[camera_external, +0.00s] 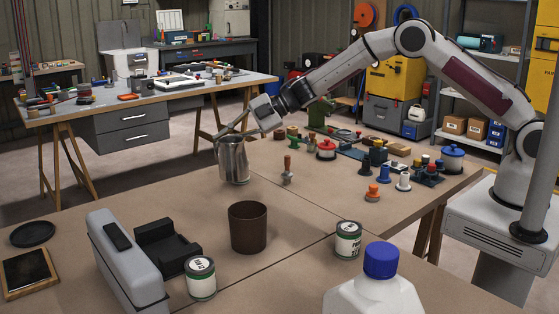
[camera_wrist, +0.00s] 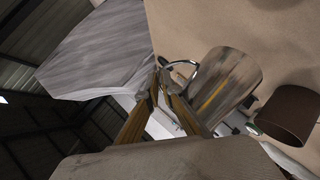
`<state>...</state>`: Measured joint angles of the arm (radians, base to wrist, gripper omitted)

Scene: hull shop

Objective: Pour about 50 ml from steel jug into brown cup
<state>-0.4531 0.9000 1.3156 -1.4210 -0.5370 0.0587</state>
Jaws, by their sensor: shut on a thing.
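The steel jug (camera_external: 233,161) hangs in the air above the table, close to upright, at centre left of the external view. My gripper (camera_external: 222,136) is shut on its handle side. In the wrist view the jug (camera_wrist: 228,85) shows with its curved handle between the fingertips of my gripper (camera_wrist: 163,85). The brown cup (camera_external: 248,228) stands upright on the table, in front of the jug and a little to its right. It also shows at the right of the wrist view (camera_wrist: 288,116), apart from the jug. The contents of jug and cup cannot be seen.
Two small labelled cans (camera_external: 200,278) (camera_external: 348,241) flank the cup. A grey device with a black cradle (camera_external: 125,262) stands to its left, and a white bottle with a blue cap (camera_external: 375,285) in front. Several small tools and a red-lidded pot (camera_external: 326,150) fill the table's back right.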

